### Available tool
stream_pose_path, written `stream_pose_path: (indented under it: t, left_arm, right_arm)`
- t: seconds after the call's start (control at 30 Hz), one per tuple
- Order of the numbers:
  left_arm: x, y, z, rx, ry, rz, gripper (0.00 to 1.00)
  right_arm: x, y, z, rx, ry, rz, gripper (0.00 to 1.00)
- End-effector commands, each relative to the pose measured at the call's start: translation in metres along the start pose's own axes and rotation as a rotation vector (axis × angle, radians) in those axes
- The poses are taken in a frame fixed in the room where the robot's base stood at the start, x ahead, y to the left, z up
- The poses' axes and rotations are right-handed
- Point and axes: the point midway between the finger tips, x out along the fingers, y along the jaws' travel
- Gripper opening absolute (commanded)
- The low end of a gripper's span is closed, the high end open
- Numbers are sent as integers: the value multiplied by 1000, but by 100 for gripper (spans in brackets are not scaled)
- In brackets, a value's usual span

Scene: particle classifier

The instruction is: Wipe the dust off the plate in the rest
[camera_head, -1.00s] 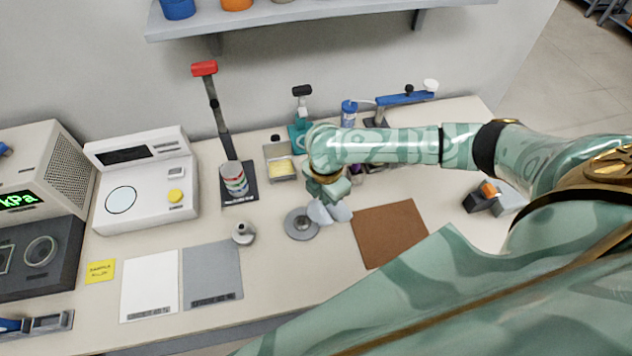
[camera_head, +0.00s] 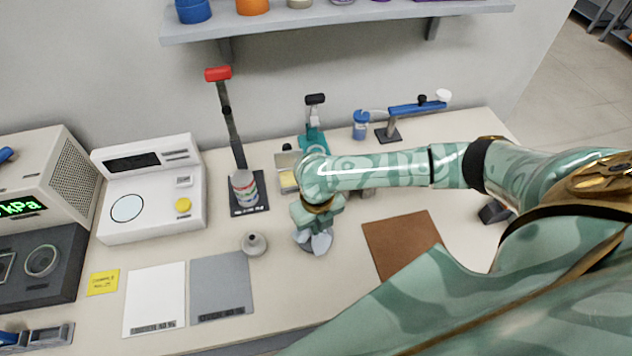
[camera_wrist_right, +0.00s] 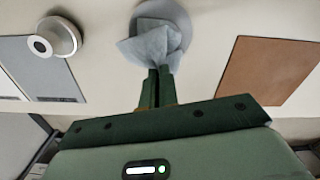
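My right gripper (camera_head: 312,230) is shut on a pale blue-grey cloth (camera_head: 320,242). In the right wrist view, the two green fingers (camera_wrist_right: 158,84) are together and the folded cloth (camera_wrist_right: 155,46) hangs out past their tips. The cloth is over a round grey disc (camera_wrist_right: 166,10), which seems to be the plate in its rest. The cloth and gripper hide most of the disc in the head view. I cannot tell whether the cloth touches it, and no dust can be made out. My left gripper is not in view.
A small round-topped grey piece (camera_head: 254,243) stands left of the disc. A brown mat (camera_head: 402,243) lies to the right; grey (camera_head: 221,285) and white (camera_head: 155,298) sheets lie front left. A tin (camera_head: 244,188) on a stand and a white instrument (camera_head: 150,190) are farther back.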

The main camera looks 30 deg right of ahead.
Motion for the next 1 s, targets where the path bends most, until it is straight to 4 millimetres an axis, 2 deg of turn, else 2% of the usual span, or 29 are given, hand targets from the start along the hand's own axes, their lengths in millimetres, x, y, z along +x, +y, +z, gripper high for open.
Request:
stream_pose_path:
  t: [0.1, 0.3, 0.63, 0.8, 0.9, 1.0]
  left_arm:
    - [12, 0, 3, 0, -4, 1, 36]
    - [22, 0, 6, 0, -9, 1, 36]
    - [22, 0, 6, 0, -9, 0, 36]
    - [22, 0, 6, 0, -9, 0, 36]
    - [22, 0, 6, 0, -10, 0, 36]
    - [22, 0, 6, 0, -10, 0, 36]
  right_arm:
    - [18, 0, 0, -1, 1, -1, 0]
    - [37, 0, 0, 1, 1, 0, 0]
    - [38, 0, 0, 1, -1, -1, 0]
    - [38, 0, 0, 1, -1, 0, 49]
    - [38, 0, 0, 1, -1, 0, 73]
    - [38, 0, 0, 1, -1, 0, 73]
